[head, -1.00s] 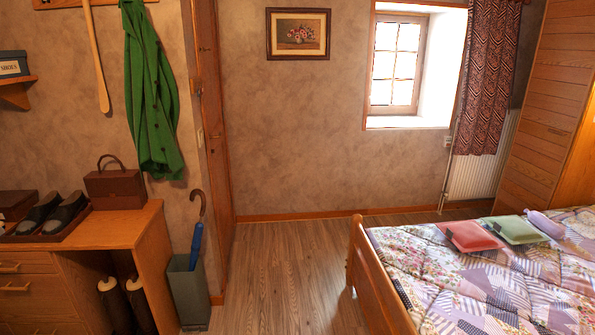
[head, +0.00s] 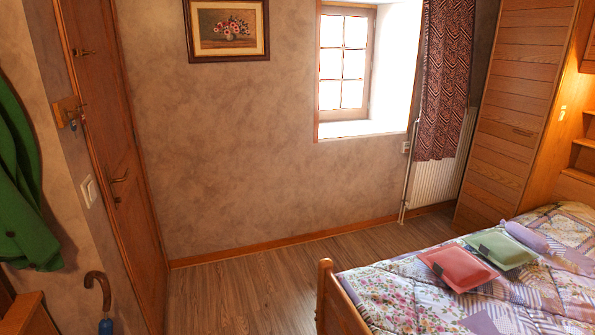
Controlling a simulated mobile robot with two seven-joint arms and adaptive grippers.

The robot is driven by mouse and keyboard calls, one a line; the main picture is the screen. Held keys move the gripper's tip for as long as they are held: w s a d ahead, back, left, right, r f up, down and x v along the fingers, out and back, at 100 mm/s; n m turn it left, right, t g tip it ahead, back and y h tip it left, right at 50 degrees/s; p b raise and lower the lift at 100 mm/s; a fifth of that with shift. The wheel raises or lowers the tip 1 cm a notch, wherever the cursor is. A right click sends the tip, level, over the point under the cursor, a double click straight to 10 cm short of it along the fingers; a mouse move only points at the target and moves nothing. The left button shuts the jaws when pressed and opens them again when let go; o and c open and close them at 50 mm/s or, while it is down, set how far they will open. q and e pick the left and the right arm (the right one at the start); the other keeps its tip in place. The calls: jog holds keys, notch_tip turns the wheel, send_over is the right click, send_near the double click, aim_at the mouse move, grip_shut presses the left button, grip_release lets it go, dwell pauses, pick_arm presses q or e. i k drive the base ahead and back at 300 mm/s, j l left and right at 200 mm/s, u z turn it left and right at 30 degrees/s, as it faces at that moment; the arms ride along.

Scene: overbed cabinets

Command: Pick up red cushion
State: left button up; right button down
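The red cushion (head: 458,268) lies flat on the patterned quilt of the bed, at the right of the head view. A green cushion (head: 502,249) lies just beyond it to the right, close against it. Neither of my grippers shows in the head view.
The bed (head: 345,310) has a wooden end board on its left side. Clear wooden floor (head: 235,300) lies left of it. A door (head: 110,150), an umbrella handle (head: 98,285) and a green coat (head: 20,180) are at the left. A lilac bolster (head: 526,236) lies behind the cushions.

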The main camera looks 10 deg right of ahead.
aim_at(459, 269)
jog(key=i+z, duration=0.15)
jog(key=i, duration=0.65)
jog(key=i+j+z, duration=0.15)
jog(key=i, duration=0.65)
jog(key=i+z, duration=0.2)
jog(key=z, duration=0.3)
jog(key=i+j+z, duration=0.2)
jog(key=z, duration=0.25)
jog(key=i+j+z, duration=0.2)
jog(key=z, duration=0.3)
jog(key=i+j+z, duration=0.1)
jog(key=z, duration=0.35)
jog(key=i+j+z, duration=0.1)
jog(key=j+z, duration=0.2)
jog(key=z, duration=0.15)
jog(key=j+z, duration=0.25)
jog(key=z, duration=0.2)
jog(key=i+j+z, duration=0.25)
jog(key=i+z, duration=0.3)
jog(key=k+j, duration=0.05)
jog(key=k, duration=0.05)
